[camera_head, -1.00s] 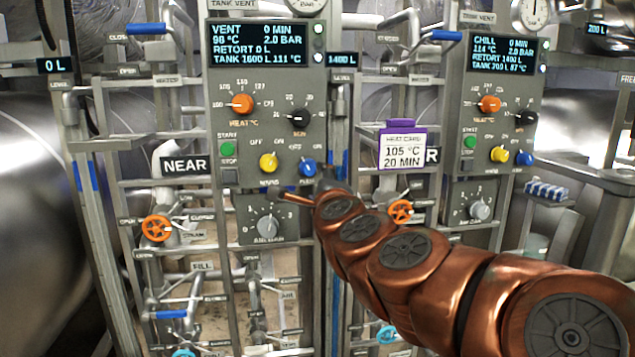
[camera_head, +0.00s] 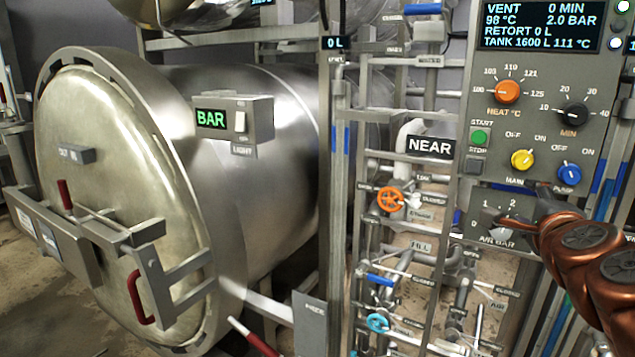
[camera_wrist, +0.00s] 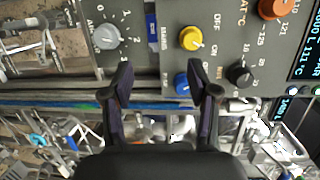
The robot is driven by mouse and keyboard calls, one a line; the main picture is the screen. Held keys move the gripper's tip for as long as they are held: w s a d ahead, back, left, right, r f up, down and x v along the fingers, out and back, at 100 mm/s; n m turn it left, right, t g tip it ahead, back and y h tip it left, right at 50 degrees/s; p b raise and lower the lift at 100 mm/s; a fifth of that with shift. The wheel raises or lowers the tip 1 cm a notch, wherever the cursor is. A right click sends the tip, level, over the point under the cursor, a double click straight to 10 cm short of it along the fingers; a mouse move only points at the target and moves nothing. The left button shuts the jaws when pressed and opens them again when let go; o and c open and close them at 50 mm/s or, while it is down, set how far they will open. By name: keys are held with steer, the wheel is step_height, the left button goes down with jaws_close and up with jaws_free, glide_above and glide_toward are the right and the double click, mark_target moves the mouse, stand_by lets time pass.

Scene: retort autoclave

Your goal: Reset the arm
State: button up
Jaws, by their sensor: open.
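My copper-coloured arm (camera_head: 590,250) enters at the right edge of the head view and reaches toward the near control panel. My gripper (camera_wrist: 163,85) is open and empty in the wrist view. Its two dark fingers stand apart in front of the panel, with the blue knob (camera_wrist: 182,84) seen between the fingertips. The yellow main knob (camera_wrist: 191,38) is above that, and the grey air knob (camera_wrist: 108,37) is at upper left. In the head view the fingers are small and partly merge with the panel's lower part, near the air knob (camera_head: 505,220).
The near panel's display (camera_head: 541,26) reads vent, 0 min, 98 °C, 2.0 bar. A large steel retort (camera_head: 110,190) with a closed round door fills the left. Pipes, an orange valve wheel (camera_head: 390,199) and a blue one (camera_head: 377,322) stand between. Bare floor shows at lower left.

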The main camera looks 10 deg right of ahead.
steer(key=a+f+n+g+y+p, duration=0.1)
steer(key=a+f+n+g+y, duration=0.2)
steer(key=a+f+n+y, duration=0.55)
steer(key=a+f+n+g+y, duration=0.15)
steer(key=a+f+n, duration=0.4)
steer(key=a, duration=0.75)
steer(key=s+a+f+n+g+h, duration=0.1)
steer(key=s+a+f+n+g, duration=0.3)
steer(key=s, duration=0.3)
steer(key=s+a+f+n+g, duration=0.1)
steer(key=s+f+n+g, duration=0.1)
steer(key=s+f+g, duration=0.45)
steer(key=s+d+f+n+g+h+p, duration=0.1)
steer(key=s+d+f+n+g+h, duration=0.1)
steer(key=s, duration=0.9)
steer(key=shift+s+d+n, duration=0.15)
steer(key=shift+d+n, duration=0.2)
steer(key=shift+n, duration=0.35)
